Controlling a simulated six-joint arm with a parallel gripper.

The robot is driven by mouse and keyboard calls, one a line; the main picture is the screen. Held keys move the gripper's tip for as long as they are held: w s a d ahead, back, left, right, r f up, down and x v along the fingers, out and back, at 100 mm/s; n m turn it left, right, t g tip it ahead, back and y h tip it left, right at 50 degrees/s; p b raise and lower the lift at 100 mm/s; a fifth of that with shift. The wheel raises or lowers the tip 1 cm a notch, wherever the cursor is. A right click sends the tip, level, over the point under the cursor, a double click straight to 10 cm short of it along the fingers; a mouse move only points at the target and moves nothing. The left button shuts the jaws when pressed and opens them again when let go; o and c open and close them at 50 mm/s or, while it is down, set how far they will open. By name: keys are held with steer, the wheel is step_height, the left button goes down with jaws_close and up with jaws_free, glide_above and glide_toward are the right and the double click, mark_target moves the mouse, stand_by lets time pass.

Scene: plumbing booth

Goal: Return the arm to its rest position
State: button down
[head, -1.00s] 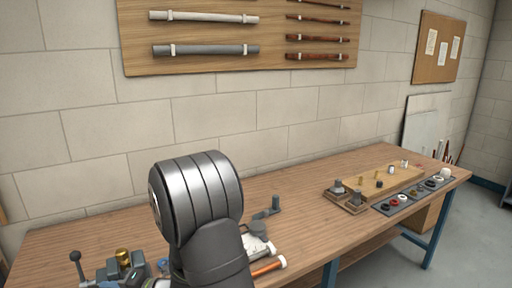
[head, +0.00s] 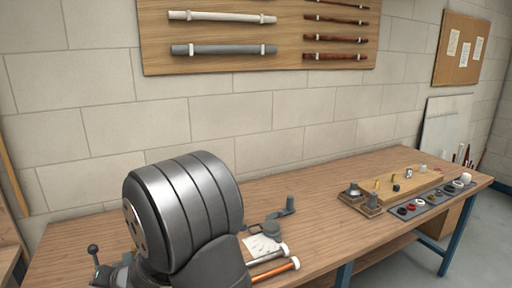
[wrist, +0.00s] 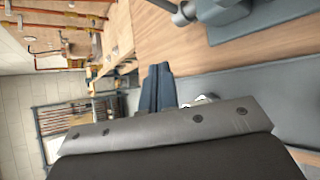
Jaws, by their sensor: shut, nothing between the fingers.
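My gripper (wrist: 158,88) shows in the wrist view as two dark blue-grey fingers pressed together, with nothing between them. Its grey body fills the lower part of that view. The gripper is over or near the wooden workbench, clear of visible contact; its exact height cannot be told. In the head view, my thick grey arm link stands in front of the bench's left part and hides what is behind it. The gripper itself is not seen there.
The workbench (head: 330,190) carries a grey fitting (head: 275,215), pipes (head: 275,268), a wooden block (head: 405,183) and a dark tray of rings (head: 430,200). A pipe board (head: 290,40) hangs on the wall. The wrist view shows a grey vise-like tool (wrist: 220,12) at the top.

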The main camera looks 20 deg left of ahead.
steer(key=shift+s+a+r+n+t+h, duration=0.15)
steer(key=shift+a+r+n+t+h, duration=0.2)
steer(key=shift+a+t, duration=0.2)
steer(key=c, duration=0.9)
jaws_free()
steer(key=o, duration=0.3)
steer(key=shift+r, duration=0.15)
steer(key=o, duration=0.6)
steer(key=m, duration=0.1)
steer(key=d+r+m, duration=0.1)
steer(key=m, duration=0.1)
steer(key=d+m, duration=0.1)
steer(key=shift+w+r+m+t, duration=0.25)
steer(key=shift+r+m, duration=0.05)
steer(key=shift+m, duration=0.05)
steer(key=w+d+r+m+t, duration=0.25)
steer(key=d+m, duration=0.45)
steer(key=m, duration=0.7)
steer(key=w+d+r+m+t, duration=0.25)
steer(key=d+m, duration=0.45)
steer(key=m, duration=0.6)
steer(key=x, duration=0.9)
steer(key=shift+a, duration=0.25)
